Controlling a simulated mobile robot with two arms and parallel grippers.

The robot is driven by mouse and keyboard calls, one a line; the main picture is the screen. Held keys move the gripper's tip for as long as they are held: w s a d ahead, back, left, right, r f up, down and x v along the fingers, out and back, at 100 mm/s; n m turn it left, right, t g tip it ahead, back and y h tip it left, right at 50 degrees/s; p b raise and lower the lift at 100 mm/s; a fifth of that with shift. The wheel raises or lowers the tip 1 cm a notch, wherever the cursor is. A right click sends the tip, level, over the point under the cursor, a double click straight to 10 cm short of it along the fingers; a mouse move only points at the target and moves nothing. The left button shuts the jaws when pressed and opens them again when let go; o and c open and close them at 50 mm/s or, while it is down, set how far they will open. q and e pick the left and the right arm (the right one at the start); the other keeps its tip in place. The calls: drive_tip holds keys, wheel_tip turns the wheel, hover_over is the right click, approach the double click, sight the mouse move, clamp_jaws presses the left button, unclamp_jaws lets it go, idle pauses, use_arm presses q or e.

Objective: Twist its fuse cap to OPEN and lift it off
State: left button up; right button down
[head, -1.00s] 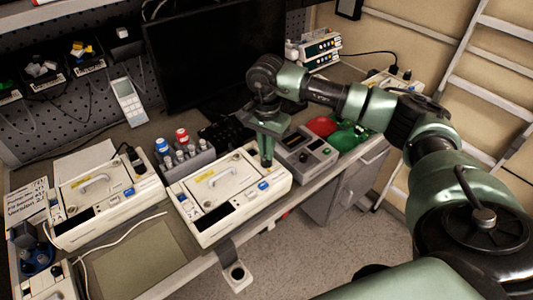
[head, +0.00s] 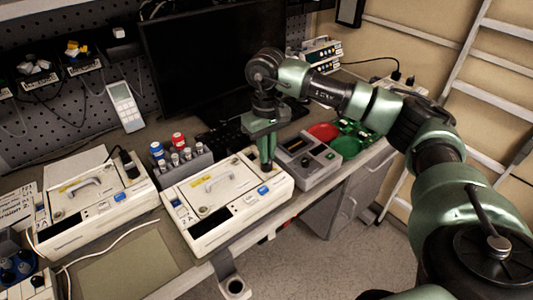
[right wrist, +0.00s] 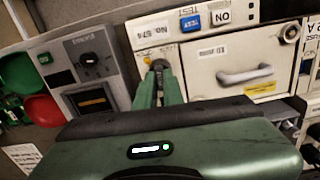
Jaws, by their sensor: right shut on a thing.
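In the right wrist view the pump's face (right wrist: 208,60) carries a "No. 574" label, a blue TEST button and a door with a handle. My right gripper (head: 268,166) points down at the pump's right back corner. In the right wrist view its fingers (right wrist: 160,72) are shut around a small dark grey fuse cap (right wrist: 160,64), next to a yellow dot. The fingers hide most of the cap, and its turn marks are not readable. My left gripper is not in view.
A second pump (head: 95,212) stands left. A rack of bottles (head: 180,160) sits behind. A monitor (head: 210,60) stands at the back.

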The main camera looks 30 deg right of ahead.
drive_tip(key=shift+r+p, duration=1.3)
drive_tip(key=shift+r, duration=1.15)
